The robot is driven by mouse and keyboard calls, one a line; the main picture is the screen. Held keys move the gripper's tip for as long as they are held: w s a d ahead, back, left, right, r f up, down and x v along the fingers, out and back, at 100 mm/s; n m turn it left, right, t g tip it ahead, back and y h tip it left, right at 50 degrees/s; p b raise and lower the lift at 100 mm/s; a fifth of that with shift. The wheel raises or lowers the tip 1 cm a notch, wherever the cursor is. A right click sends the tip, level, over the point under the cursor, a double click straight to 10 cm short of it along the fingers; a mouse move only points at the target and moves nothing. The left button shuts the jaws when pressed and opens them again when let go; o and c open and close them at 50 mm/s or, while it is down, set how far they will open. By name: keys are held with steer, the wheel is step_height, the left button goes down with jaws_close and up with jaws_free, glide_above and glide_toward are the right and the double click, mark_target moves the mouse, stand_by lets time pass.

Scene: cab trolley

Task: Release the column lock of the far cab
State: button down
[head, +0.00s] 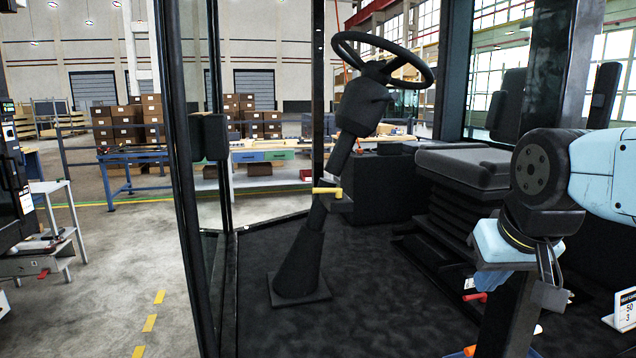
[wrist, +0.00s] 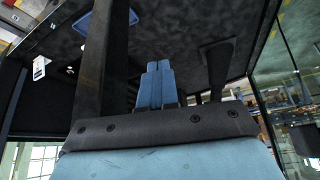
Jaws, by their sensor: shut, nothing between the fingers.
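The cab's black steering column (head: 309,238) rises from the floor to a tilted steering wheel (head: 383,58). A yellow lever (head: 327,190), seemingly the column lock, sticks out sideways partway up the column. My gripper shows in the wrist view, its two blue fingers (wrist: 155,85) together and empty. The wrist view looks upside down; a dark flared post there (wrist: 217,68) looks like the column's base. The yellow lever cannot be made out there.
The black seat (head: 468,167) stands right of the column. A dark frame post (head: 185,150) bounds the cab opening at left, and another (head: 510,310) stands near my wrist. A white sign (head: 626,308) is at lower right. The floor around the column is clear.

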steer(key=w+a+r+n, duration=0.1)
steer(key=w+a+r, duration=0.3)
steer(key=w, duration=0.5)
steer(key=w+a+r+n, duration=0.1)
steer(key=w+a+r, duration=0.1)
steer(key=w+r, duration=0.6)
steer(key=w+a+r, duration=0.4)
steer(key=w, duration=0.7)
steer(key=w+a+f, duration=0.2)
steer(key=w+a, duration=0.3)
steer(key=w, duration=0.4)
steer(key=w+a+f+g, duration=0.1)
steer(key=w+a+f, duration=0.2)
steer(key=w+a, duration=0.3)
steer(key=w+a+f+n+y, duration=0.1)
steer(key=w+a, duration=0.4)
steer(key=w, duration=0.9)
steer(key=shift+w+a+f+g, duration=0.15)
steer(key=shift+w+f+g, duration=0.2)
steer(key=shift+f, duration=0.5)
steer(key=shift+f, duration=0.1)
step_height(320, 180, down, 10)
steer(key=shift+s, duration=0.3)
